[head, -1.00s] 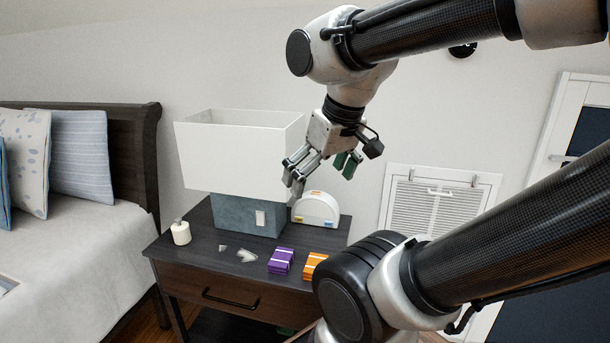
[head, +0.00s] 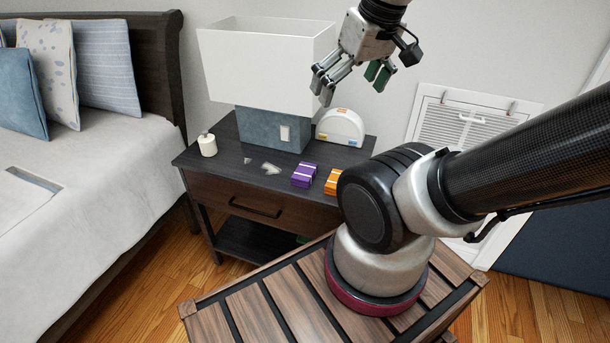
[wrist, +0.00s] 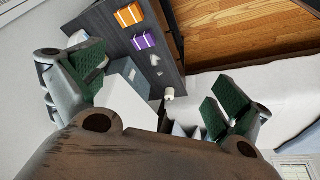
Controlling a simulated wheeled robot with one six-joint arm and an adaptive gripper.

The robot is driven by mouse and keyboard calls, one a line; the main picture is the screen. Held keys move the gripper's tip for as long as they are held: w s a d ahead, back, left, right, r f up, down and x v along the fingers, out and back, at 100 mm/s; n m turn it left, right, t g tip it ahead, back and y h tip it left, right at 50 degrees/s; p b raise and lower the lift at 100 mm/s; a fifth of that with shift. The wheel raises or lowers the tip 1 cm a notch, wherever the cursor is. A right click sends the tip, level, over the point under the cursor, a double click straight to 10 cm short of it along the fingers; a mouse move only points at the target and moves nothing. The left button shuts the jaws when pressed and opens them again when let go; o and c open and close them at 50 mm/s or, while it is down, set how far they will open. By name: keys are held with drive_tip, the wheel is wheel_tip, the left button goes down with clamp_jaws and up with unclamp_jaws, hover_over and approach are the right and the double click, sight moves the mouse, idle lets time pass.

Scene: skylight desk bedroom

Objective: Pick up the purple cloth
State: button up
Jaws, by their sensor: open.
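The purple cloth (head: 304,174) is a small folded bundle with a pale band, lying on the front part of the dark nightstand (head: 228,157). It also shows in the wrist view (wrist: 144,41), near the top. My gripper (head: 352,84) is open and empty, high above the nightstand near the lampshade, and apart from the cloth. In the wrist view its green-padded fingers (wrist: 160,98) are spread wide to both sides. An orange folded cloth (head: 333,181) lies just right of the purple one, partly hidden by my arm in the head view.
A lamp with a large white shade (head: 262,62) and blue-grey base (head: 268,130) stands behind the cloths. A white rounded device (head: 341,127), a small white bottle (head: 207,145) and pale flat pieces (head: 271,168) share the top. A bed (head: 85,205) stands at left.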

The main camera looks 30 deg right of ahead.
drive_tip(key=m+y, duration=0.3)
drive_tip(key=m, duration=2.4)
approach(305, 171)
drive_tip(key=shift+w+a+f+g, duration=0.2)
drive_tip(key=shift+w+a+f, duration=0.1)
drive_tip(key=shift+f, duration=0.2)
drive_tip(key=shift+w+a+f+g, duration=0.2)
drive_tip(key=shift+w+a+f, duration=0.1)
drive_tip(key=shift+f, duration=0.15)
drive_tip(key=shift+w+d+f+m, duration=0.2)
drive_tip(key=shift+d+m, duration=0.15)
drive_tip(key=shift+m, duration=0.35)
drive_tip(key=x, duration=0.7)
drive_tip(key=shift+a+f, duration=0.15)
drive_tip(key=shift+f, duration=0.1)
